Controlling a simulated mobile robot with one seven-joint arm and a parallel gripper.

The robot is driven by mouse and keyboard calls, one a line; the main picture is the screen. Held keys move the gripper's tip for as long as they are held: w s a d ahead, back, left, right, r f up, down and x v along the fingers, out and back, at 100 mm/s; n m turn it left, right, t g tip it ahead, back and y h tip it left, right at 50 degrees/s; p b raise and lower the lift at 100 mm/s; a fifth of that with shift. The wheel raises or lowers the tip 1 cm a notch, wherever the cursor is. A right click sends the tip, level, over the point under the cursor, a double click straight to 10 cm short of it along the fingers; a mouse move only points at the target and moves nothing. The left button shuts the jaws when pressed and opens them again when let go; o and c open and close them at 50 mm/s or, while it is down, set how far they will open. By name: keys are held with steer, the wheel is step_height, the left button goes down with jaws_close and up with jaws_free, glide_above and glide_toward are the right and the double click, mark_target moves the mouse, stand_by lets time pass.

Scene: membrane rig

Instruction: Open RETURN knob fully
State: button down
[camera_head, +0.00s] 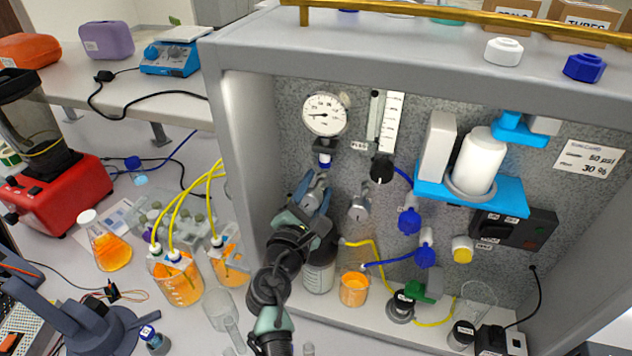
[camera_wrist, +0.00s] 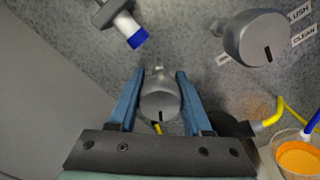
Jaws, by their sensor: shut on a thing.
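A grey round knob (camera_wrist: 160,95) sits on the speckled panel between the two blue fingers of my gripper (camera_wrist: 158,88) in the wrist view. I take it for the RETURN knob; no label naming it can be read. A dark mark on its face points down in the picture. The fingers close on its left and right sides. In the head view my gripper (camera_head: 318,187) is at the panel's left part, below the pressure gauge (camera_head: 325,114), and it largely hides this knob.
A second grey knob (camera_wrist: 255,38), with FLUSH and CLEAN labels beside it, is close on the right. A blue-ended fitting (camera_wrist: 131,32) hangs above left. The cabinet's left wall (camera_head: 240,150) is near. A beaker of orange liquid (camera_head: 354,289) and tubing are below right.

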steer(key=n+p, duration=0.1)
steer(key=n, duration=0.2)
steer(key=shift+n+p, duration=0.3)
steer(key=shift+p, duration=0.1)
steer(key=shift+n+p, duration=0.8)
steer(key=shift+n, duration=0.9)
steer(key=shift+f, duration=0.1)
steer(key=shift+c, duration=1.7)
jaws_free()
steer(key=b+v, duration=0.2)
steer(key=v, duration=1.1)
